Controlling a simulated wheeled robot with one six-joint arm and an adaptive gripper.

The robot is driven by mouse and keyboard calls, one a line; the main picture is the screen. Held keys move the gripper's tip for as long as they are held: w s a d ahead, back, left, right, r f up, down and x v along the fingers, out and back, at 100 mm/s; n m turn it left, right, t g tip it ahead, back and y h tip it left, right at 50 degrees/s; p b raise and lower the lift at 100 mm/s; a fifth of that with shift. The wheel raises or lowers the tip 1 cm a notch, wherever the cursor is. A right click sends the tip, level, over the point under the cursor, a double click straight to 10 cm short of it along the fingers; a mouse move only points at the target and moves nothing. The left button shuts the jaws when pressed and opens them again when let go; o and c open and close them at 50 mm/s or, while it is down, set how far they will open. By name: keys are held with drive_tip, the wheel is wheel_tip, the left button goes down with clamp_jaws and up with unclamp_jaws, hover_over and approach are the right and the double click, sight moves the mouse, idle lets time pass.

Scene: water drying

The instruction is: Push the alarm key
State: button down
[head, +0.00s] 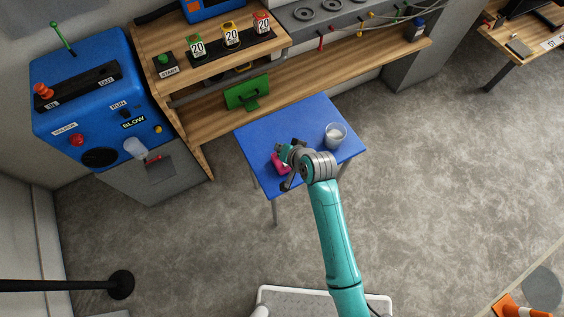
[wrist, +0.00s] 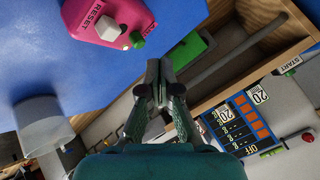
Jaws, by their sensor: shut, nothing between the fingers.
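A pink box (head: 278,163) lies on the blue table, partly hidden by my gripper in the head view. In the wrist view the pink box (wrist: 118,12) is at the top, with a RESET label, a white key (wrist: 107,28) and a green key (wrist: 137,40) on it. No label reading alarm is legible, so I cannot tell which key is the alarm key. My gripper (wrist: 161,88) is shut and empty, its fingertips below and right of the green key in the wrist view and apart from it. In the head view my gripper (head: 288,165) is over the table's left part.
The blue table (head: 262,135) also holds a glass (head: 335,135) at the right. A green stand (head: 247,93) is on the wooden bench (head: 210,122) behind. A blue machine (head: 85,90) stands at the left.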

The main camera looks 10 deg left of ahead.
wheel_tip(320, 180, up, 5)
drive_tip(key=shift+r, duration=0.2)
idle(0.4)
idle(0.4)
drive_tip(key=s+d+f+t+h, duration=0.2)
drive_tip(key=s+d, duration=0.6)
drive_tip(key=s, duration=0.2)
drive_tip(key=s+d+f+t+h, duration=0.1)
drive_tip(key=s+d+f+t, duration=0.1)
drive_tip(key=s+d, duration=0.75)
drive_tip(key=s+d+r+t+h, duration=0.1)
drive_tip(key=s+d+r+t, duration=0.1)
drive_tip(key=s+r, duration=0.5)
drive_tip(key=s+d+r+n+t+h, duration=0.1)
drive_tip(key=s+d+r+h, duration=0.1)
drive_tip(key=s+r, duration=0.6)
drive_tip(key=s+d, duration=0.1)
drive_tip(key=s, duration=0.4)
drive_tip(key=shift+d+r+t, duration=0.25)
drive_tip(key=shift+d+t, duration=0.1)
drive_tip(key=shift+t, duration=0.05)
